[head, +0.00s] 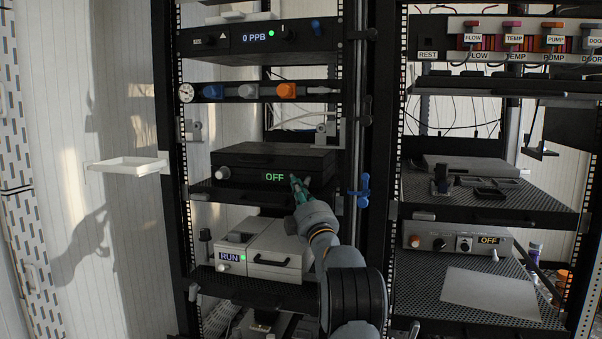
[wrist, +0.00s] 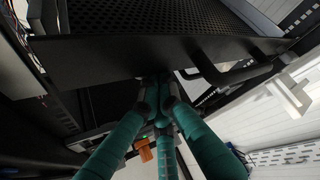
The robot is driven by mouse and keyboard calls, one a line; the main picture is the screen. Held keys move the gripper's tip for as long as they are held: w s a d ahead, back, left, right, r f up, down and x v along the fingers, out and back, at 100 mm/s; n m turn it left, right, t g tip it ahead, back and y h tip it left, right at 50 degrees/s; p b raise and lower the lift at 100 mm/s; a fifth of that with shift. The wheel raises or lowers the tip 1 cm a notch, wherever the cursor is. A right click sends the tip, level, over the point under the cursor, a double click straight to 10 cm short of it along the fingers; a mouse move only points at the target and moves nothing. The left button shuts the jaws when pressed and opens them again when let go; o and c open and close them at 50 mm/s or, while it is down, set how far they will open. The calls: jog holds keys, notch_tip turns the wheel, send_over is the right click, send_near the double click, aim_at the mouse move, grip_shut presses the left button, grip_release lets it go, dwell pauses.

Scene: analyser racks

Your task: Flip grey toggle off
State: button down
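My gripper (head: 299,186), with teal fingers, is in front of the right part of a black box's front in the head view. The box's display (head: 275,177) reads OFF in green, just left of the fingers. In the wrist view the fingertips (wrist: 158,92) come together at a dark edge, and nothing is seen between them. The fingers look shut. I cannot make out a grey toggle on this box; the fingers hide part of its front. A light knob (head: 222,173) sits at the box's left end.
A panel with blue, grey and orange handles (head: 287,91) is above. A beige RUN unit (head: 265,259) stands on the shelf below. A blue valve (head: 363,190) is on the rack post at right. Another unit showing OFF (head: 488,240) is in the right rack.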

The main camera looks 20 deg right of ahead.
jog(key=shift+d, duration=0.15)
jog(key=w+a+r, duration=0.1)
jog(key=w+a+r+p, duration=0.1)
jog(key=shift+w+a+r, duration=0.2)
jog(key=shift+a+r, duration=0.2)
jog(key=b+v, duration=0.3)
jog(key=v, duration=0.7)
jog(key=shift+s+r, duration=0.2)
jog(key=shift+s, duration=0.05)
